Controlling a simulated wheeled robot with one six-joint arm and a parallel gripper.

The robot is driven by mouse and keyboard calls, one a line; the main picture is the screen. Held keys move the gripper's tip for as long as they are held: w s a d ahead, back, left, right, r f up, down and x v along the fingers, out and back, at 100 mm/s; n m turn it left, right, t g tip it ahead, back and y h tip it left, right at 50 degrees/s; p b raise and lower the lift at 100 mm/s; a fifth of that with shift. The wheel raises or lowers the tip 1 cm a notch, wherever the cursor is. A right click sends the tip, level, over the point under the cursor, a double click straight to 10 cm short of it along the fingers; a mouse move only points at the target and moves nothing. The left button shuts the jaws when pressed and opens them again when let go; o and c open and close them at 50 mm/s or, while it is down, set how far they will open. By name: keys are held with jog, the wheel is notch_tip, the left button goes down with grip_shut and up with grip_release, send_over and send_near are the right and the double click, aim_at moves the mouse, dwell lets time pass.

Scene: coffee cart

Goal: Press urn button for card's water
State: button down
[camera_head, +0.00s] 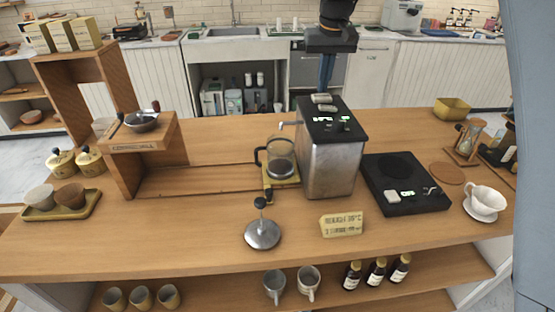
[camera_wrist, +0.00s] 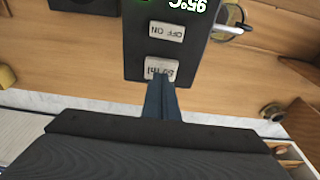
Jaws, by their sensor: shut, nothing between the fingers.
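The steel urn (camera_head: 332,165) stands on the counter with a black top and a spout on its left. In the wrist view its top shows a lit 95°C display (camera_wrist: 186,5), an OFF/ON button (camera_wrist: 166,31) and a pale volume button (camera_wrist: 161,69) whose upside-down label I cannot fully read. My gripper (camera_wrist: 160,83) is shut and empty, its fingertips at the near edge of the volume button; I cannot tell whether they touch it. A glass jug (camera_head: 281,160) stands below the spout. The card (camera_head: 341,224) stands in front of the urn, its text too blurred to read surely.
A black scale (camera_head: 405,184) sits right of the urn, with a white dripper (camera_head: 485,202) farther right. A metal tamper-like tool (camera_head: 262,234) stands in front of the jug. A wooden shelf stand (camera_head: 121,170) is at left. The counter's front is mostly clear.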

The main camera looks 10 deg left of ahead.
jog(key=shift+f+b, duration=0.3)
jog(key=shift+f, duration=0.5)
jog(key=shift+r, duration=0.15)
dwell(0.4)
jog(key=shift+r+p, duration=0.65)
jog(key=shift+p, duration=0.05)
jog(key=shift+f+b, duration=0.35)
jog(key=shift+f, duration=0.45)
dwell(1.3)
jog(key=shift+r, duration=0.1)
jog(key=shift+r+p, duration=0.65)
jog(key=shift+r, duration=0.05)
dwell(1.5)
jog(key=shift+r+p, duration=1.65)
jog(key=shift+r, duration=0.85)
